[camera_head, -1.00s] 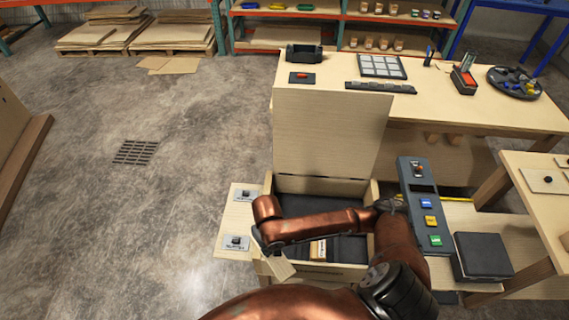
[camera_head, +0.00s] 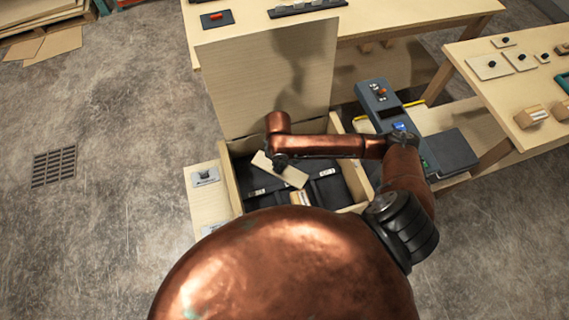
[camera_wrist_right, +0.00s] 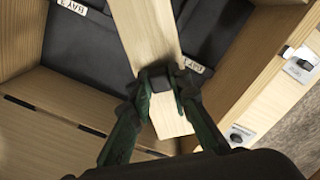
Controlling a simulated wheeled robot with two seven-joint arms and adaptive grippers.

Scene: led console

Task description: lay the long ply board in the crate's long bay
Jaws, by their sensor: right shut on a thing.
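The long ply board (camera_head: 292,176) is a pale flat strip held tilted across the crate opening. It fills the upper middle of the right wrist view (camera_wrist_right: 146,32). The crate (camera_head: 234,188) is light wood with a dark lining and bays marked by small white labels. Its lid (camera_head: 265,75) stands open at the back. The board covers part of the bays; whether it touches the lining is unclear. My left gripper is not in view.
A small pale block (camera_head: 299,198) sits in the crate's front part. A grey console (camera_head: 372,98) with buttons stands right of the crate beside a dark box (camera_head: 452,148). Tables lie behind and to the right (camera_head: 490,110). Open floor lies left.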

